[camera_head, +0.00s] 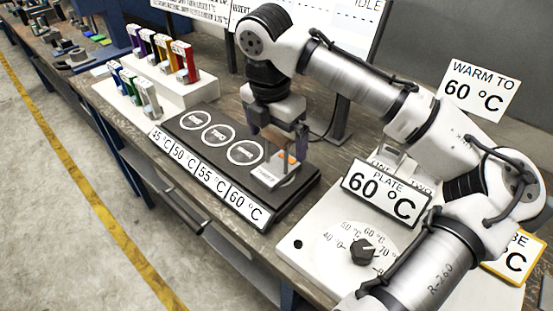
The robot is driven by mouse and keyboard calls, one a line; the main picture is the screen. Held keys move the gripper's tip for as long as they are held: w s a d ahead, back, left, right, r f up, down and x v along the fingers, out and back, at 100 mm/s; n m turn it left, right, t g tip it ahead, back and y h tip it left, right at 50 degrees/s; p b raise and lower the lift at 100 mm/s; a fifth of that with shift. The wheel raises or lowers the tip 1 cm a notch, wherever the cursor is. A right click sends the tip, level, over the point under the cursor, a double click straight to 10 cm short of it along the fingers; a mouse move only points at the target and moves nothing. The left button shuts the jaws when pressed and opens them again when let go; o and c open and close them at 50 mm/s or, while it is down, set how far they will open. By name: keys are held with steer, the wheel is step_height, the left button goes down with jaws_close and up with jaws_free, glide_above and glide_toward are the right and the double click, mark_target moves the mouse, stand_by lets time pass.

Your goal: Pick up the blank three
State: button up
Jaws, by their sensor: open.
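My gripper (284,143) points down over the right end of a black board (200,161), at the 60 °C position. Its jaws are open. Just below and between the fingers is a pale upright piece (264,178) with a small label too small to read, and an orange patch (288,157) shows beside it. I cannot tell whether the fingers touch them. Three white-ringed spots (219,136) on the board are bare; the fourth is hidden. No piece is readable as blank three. Coloured upright pieces (164,52) stand on a white stepped rack (178,95) at left.
A white plate unit with a dial (362,250) and a 60 °C plate sign (386,192) stands right of the board. A "warm to 60 °C" sign (477,91) is behind my arm. A grey post (341,121) stands close behind the gripper. Small parts lie at far left.

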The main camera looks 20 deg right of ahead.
mark_target(277, 167)
steer(key=shift+w+d+f+p, duration=0.15)
steer(key=shift+f+p, duration=0.1)
steer(key=shift+f, duration=0.85)
steer(key=shift+w+f+p, duration=0.1)
steer(key=shift+f+p, duration=0.1)
steer(key=shift+f, duration=0.9)
steer(key=shift+r, duration=0.1)
steer(key=c, duration=1.6)
